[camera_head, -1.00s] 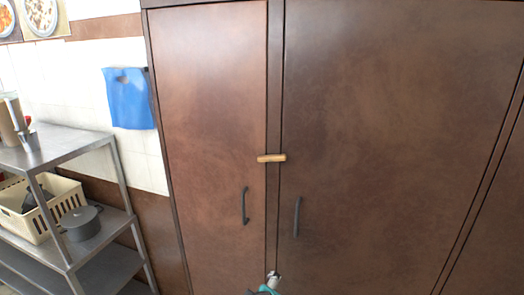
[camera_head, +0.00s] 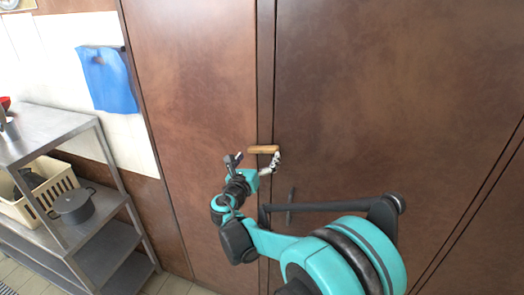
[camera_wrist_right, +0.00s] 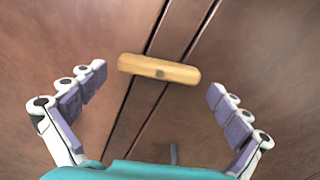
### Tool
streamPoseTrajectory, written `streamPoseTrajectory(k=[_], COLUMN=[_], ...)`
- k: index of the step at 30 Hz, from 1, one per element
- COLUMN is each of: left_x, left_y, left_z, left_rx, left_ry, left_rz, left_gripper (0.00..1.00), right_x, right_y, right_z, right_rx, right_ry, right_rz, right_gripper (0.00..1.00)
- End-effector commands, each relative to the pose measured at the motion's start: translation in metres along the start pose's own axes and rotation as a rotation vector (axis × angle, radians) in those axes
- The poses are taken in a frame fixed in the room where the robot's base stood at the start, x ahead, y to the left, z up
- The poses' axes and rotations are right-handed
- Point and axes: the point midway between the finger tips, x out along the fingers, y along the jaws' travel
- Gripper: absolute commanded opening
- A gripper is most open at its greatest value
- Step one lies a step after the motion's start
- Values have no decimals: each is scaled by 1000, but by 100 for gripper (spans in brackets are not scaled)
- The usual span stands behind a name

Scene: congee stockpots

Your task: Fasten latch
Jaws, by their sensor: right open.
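The latch (camera_head: 263,149) is a small light-wood bar on the brown cabinet. It lies roughly level across the gap between the two doors. The left door (camera_head: 195,90) and the right door (camera_head: 390,110) both look closed. My right gripper (camera_head: 254,163) is open right at the latch. In the right wrist view the latch (camera_wrist_right: 158,69) lies ahead of the open fingers (camera_wrist_right: 155,88), between them across the view, with space on both sides. A dark pivot spot shows near its middle. My left gripper is out of view.
A dark handle (camera_head: 290,207) on the right door is partly behind my arm. At left stands a metal shelf (camera_head: 60,125) with a cream basket (camera_head: 50,190) and a grey pot (camera_head: 73,206). A blue bag (camera_head: 108,80) hangs on the wall.

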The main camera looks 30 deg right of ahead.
Motion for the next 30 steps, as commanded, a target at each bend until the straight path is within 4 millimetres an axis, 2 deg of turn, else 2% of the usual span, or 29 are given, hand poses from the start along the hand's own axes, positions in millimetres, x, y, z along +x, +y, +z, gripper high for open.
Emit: streamPoseTrajectory(k=[3,6,16,17,20,21,26,30], left_x=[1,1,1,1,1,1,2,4], left_y=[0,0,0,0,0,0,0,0], left_z=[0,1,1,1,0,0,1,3], left_rx=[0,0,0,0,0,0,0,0], left_ry=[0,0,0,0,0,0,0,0], left_rz=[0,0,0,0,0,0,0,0], left_gripper=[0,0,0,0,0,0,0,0], right_x=[18,27,32,32,32,32,32,31], right_y=[-1,-1,0,0,0,0,0,0], right_z=[-1,0,0,0,0,0,0,-1], right_rx=[1,2,3,3,3,3,28,148], right_ry=[1,1,1,1,1,1,1,1], right_rz=[-2,-2,0,0,0,0,0,1], right_gripper=[100,100,100,95,68,66,66,66])
